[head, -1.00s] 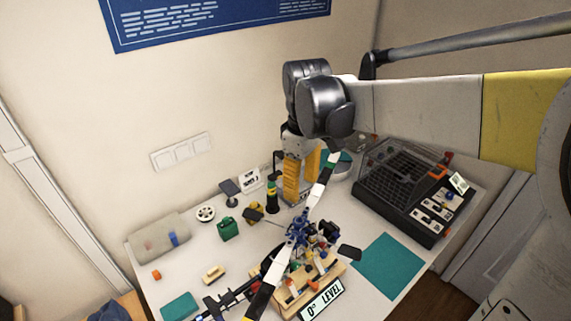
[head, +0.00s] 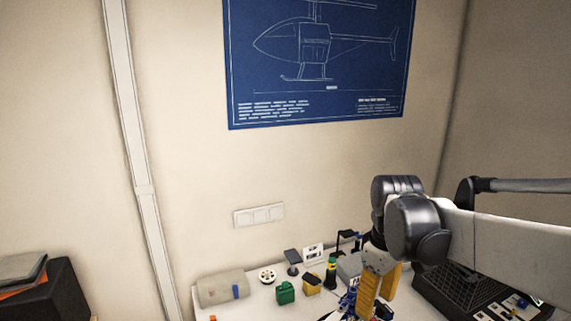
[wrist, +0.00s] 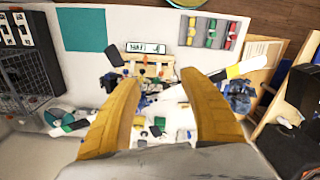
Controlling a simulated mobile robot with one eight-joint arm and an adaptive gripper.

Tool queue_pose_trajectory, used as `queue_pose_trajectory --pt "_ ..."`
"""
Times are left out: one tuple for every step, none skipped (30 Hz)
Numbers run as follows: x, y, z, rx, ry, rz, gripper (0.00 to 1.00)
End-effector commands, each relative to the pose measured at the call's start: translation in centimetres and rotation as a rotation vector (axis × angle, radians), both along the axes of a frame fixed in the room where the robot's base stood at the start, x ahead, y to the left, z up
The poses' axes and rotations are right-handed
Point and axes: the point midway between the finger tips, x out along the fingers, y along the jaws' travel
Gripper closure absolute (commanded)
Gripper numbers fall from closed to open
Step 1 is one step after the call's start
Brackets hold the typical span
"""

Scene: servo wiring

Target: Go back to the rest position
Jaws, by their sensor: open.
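My gripper (head: 377,291) points down over the white workbench (head: 255,303) at the lower right of the head view. In the wrist view my gripper (wrist: 165,115) has its two yellow fingers wide apart, with nothing between them. Beyond the fingertips, in the wrist view, lies the helicopter model with its wooden stand (wrist: 150,66) and a small level sign (wrist: 146,48). In the head view the model is mostly cut off by the bottom edge; only some blue parts (head: 348,300) show beside my fingers.
A black mesh-topped box (head: 465,292) stands right of my gripper. A teal mat (wrist: 82,29) lies flat.

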Motion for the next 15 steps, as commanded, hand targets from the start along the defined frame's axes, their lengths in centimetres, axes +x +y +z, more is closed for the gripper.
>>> queue_pose_trajectory --pt "-0.7 0.0 -0.4 0.000 -0.020 -0.020 0.49" --pt "-0.9 0.0 -0.5 0.001 -0.034 -0.035 0.49" --pt "-1.3 0.0 -0.7 0.001 -0.051 -0.052 0.49" --pt "-1.6 0.0 -0.8 0.002 -0.063 -0.066 0.49" --pt "-1.8 0.0 -0.9 0.004 -0.077 -0.080 0.49" --pt "-2.2 0.0 -1.0 0.004 -0.094 -0.099 0.49" --pt "-2.5 0.0 -1.2 0.007 -0.109 -0.113 0.49" --pt "-2.8 0.0 -1.3 0.008 -0.122 -0.129 0.49" --pt "-3.2 0.0 -1.5 0.011 -0.142 -0.149 0.49" --pt "-3.6 0.0 -1.7 0.013 -0.157 -0.166 0.49" --pt "-3.9 0.0 -1.9 0.016 -0.173 -0.182 0.49" --pt "-4.4 0.0 -2.2 0.020 -0.195 -0.206 0.49" --pt "-4.8 0.0 -2.5 0.024 -0.214 -0.225 0.49" --pt "-5.2 0.0 -2.8 0.029 -0.233 -0.245 0.49" --pt "-5.8 0.0 -3.3 0.036 -0.260 -0.274 0.49"
